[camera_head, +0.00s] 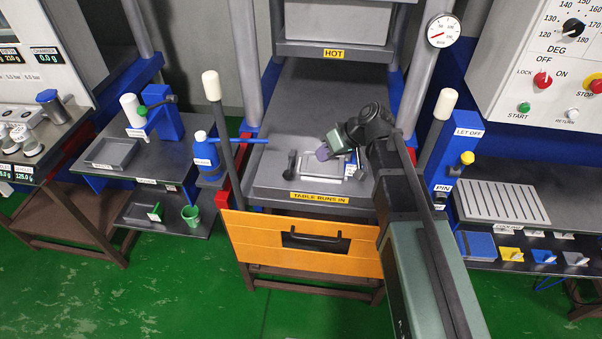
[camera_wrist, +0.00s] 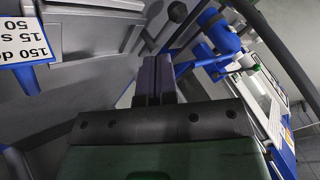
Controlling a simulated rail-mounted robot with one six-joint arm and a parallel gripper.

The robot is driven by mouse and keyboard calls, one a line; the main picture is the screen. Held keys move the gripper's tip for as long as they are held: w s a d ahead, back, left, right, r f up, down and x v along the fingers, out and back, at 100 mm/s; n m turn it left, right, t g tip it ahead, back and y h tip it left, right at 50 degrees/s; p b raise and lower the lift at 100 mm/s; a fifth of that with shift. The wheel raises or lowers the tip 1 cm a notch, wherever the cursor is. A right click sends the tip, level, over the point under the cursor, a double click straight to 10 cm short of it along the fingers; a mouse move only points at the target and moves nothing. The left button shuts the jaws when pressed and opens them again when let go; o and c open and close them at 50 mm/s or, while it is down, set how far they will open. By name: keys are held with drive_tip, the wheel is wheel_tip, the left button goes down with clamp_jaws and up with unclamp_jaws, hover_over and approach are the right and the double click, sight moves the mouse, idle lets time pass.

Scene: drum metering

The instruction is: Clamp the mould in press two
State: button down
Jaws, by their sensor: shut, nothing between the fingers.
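The press (camera_head: 337,53) has an upper plate labelled HOT and a grey table (camera_head: 282,120) labelled TABLE RUNS IN. A flat, pale metal mould (camera_head: 322,170) lies on that table, partly hidden by my arm. My gripper (camera_head: 322,153) is over the mould's far edge, tilted, with its purple fingers together and nothing between them. The closed fingers also show in the wrist view (camera_wrist: 155,80). I cannot tell whether they touch the mould. A small black upright part (camera_head: 291,162) stands just left of the mould. I cannot make out which press this is.
An orange guard (camera_head: 310,248) with a black handle is in front of the table. White-topped posts (camera_head: 212,90) stand on both sides. A blue bar (camera_head: 240,140) reaches in from the left, by a blue bottle (camera_head: 204,150). A LET OFF post (camera_head: 445,165) stands right.

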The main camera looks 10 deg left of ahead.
sight(301, 178)
drive_tip(key=b+x, duration=0.7)
drive_tip(key=x, duration=0.2)
drive_tip(key=shift+d+f, duration=0.1)
drive_tip(key=shift+f, duration=0.15)
drive_tip(key=shift+a+f+b, duration=0.25)
drive_tip(key=shift+a+b, duration=0.1)
drive_tip(key=shift+b, duration=0.05)
drive_tip(key=shift+r, duration=0.1)
